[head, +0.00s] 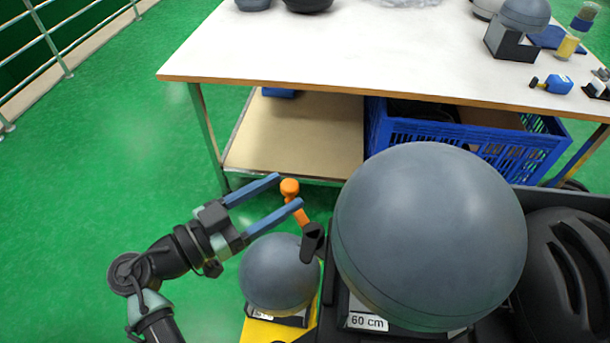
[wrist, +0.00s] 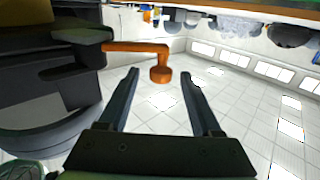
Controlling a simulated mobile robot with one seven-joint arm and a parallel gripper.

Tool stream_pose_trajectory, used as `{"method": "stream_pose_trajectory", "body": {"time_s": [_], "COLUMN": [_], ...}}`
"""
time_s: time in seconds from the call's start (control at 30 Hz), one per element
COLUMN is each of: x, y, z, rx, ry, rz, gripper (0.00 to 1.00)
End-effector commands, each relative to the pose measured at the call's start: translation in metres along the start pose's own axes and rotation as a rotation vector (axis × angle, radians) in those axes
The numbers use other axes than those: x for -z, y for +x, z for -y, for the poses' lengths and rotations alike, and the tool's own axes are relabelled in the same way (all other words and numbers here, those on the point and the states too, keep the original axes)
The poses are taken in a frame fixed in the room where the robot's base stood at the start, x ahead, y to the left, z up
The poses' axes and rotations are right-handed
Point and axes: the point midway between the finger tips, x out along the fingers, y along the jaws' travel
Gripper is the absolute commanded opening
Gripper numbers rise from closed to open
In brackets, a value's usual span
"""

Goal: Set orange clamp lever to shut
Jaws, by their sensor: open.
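The orange clamp lever (head: 299,210) rises from a black clamp body (head: 313,243), with a round knob at its end. In the head view the lever stands up, tilted a little left. My gripper (head: 289,191) is open, and its two blue-grey fingers reach in from the left with their tips on either side of the knob. In the wrist view the lever (wrist: 132,47) runs across from the dark clamp on the left, and its knob shows between the tips of my gripper (wrist: 160,74). I cannot tell whether either finger touches it.
A small grey dome (head: 279,272) sits just below my gripper, with a large grey dome (head: 430,235) labelled 60 cm to the right. A black helmet (head: 568,265) lies far right. Behind are a white-topped table (head: 330,50) and a blue crate (head: 455,135). Green floor at left is clear.

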Motion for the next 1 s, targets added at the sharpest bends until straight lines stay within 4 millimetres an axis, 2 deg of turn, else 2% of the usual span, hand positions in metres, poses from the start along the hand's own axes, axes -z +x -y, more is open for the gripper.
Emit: {"method": "stream_pose_trajectory", "body": {"time_s": [0.1,0.3,0.47,0.7,0.77,1.0], "x": [0.001,0.001,0.0,0.0,0.0,0.0], "y": [0.025,0.051,0.059,0.059,0.059,0.059], "z": [-0.001,0.0,0.001,0.001,0.001,0.001], "rx": [-0.003,-0.001,0.002,0.002,0.002,0.002], "ry": [0.001,0.002,0.002,0.001,0.001,0.001], "rz": [0.001,0.001,0.001,0.001,0.001,0.001], "gripper": [0.66,0.66,0.66,0.66,0.58,0.15]}}
